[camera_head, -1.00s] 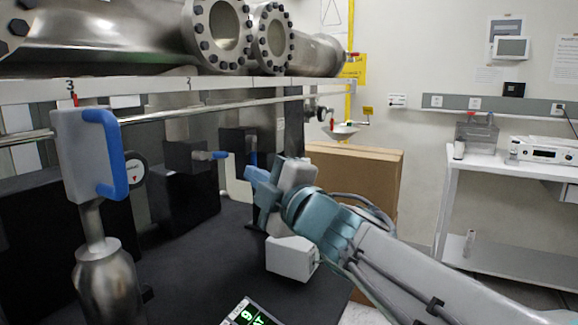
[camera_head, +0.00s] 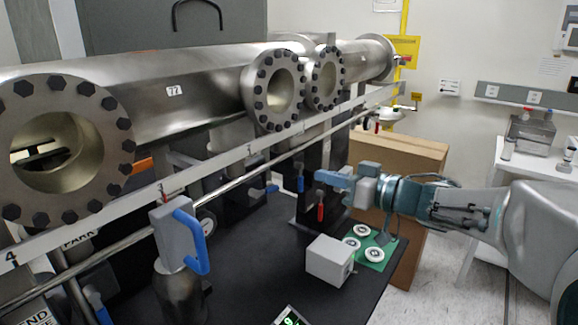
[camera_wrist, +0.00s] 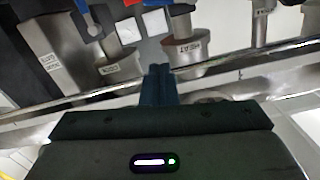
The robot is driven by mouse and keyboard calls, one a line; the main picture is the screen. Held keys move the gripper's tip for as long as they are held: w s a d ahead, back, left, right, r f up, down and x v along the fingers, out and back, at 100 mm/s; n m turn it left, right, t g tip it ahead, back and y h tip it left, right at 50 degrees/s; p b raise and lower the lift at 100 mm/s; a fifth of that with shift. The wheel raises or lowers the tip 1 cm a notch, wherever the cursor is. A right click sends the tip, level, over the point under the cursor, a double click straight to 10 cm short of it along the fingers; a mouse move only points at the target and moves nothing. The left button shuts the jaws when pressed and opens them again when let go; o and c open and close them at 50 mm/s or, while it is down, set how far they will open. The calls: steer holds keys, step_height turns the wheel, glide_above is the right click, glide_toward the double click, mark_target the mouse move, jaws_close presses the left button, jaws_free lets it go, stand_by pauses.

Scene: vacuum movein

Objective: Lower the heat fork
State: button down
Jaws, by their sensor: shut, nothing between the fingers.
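A grey metal cylinder labelled HEAT (camera_wrist: 190,52) shows in the wrist view, just beyond a shiny rail. I cannot tell any fork apart on it. My gripper (camera_head: 322,177) is shut and empty in the head view, pointing left below the rail. Its shut fingers also show in the wrist view (camera_wrist: 158,84), apparently close to the rail and near the HEAT cylinder; contact is unclear. A red handle (camera_head: 320,212) hangs just under the fingertips, and a blue handle (camera_head: 300,180) is just left of them. The parts behind the gripper are hidden.
A steel chamber (camera_head: 180,88) with round flanged windows runs above the long rail (camera_head: 130,230). A grey block with a blue handle (camera_head: 190,240) stands at front left. A white box (camera_head: 330,260) and a green mat (camera_head: 375,256) with white rings lie below my gripper.

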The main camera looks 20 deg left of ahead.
steer(key=p, duration=0.2)
glide_above(265, 190)
steer(key=w+d, duration=0.3)
steer(key=d, duration=0.1)
steer(key=f, duration=0.4)
steer(key=shift+s+a+f, duration=0.2)
steer(key=shift+s+a, duration=0.05)
steer(key=shift+s, duration=0.1)
steer(key=shift+m, duration=0.4)
